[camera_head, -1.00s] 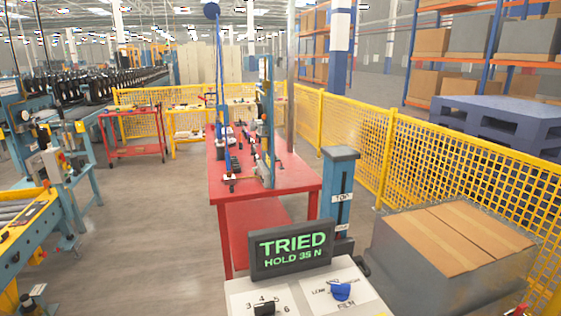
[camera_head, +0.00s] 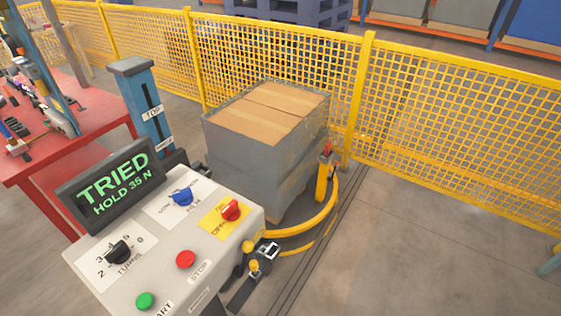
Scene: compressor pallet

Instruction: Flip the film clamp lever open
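The pallet load (camera_head: 262,150) is a carton stack wrapped in grey film, with tan carton tops showing. A short yellow post (camera_head: 322,182) with a small red part (camera_head: 327,149) on top stands at its right corner, by a curved yellow rail. The red part may be the film clamp lever; it is too small to tell its position. A dark jointed piece with a pale squared end (camera_head: 266,251) lies right of the control console, apart from the yellow post. It may be my gripper, but its fingers cannot be made out.
The control console (camera_head: 170,255) fills the lower left, with knobs, buttons and a screen reading "TRIED HOLD 35 N". A blue column (camera_head: 147,110) and red table (camera_head: 75,140) stand behind it. Yellow mesh fence (camera_head: 450,110) closes the back. Floor at lower right is clear.

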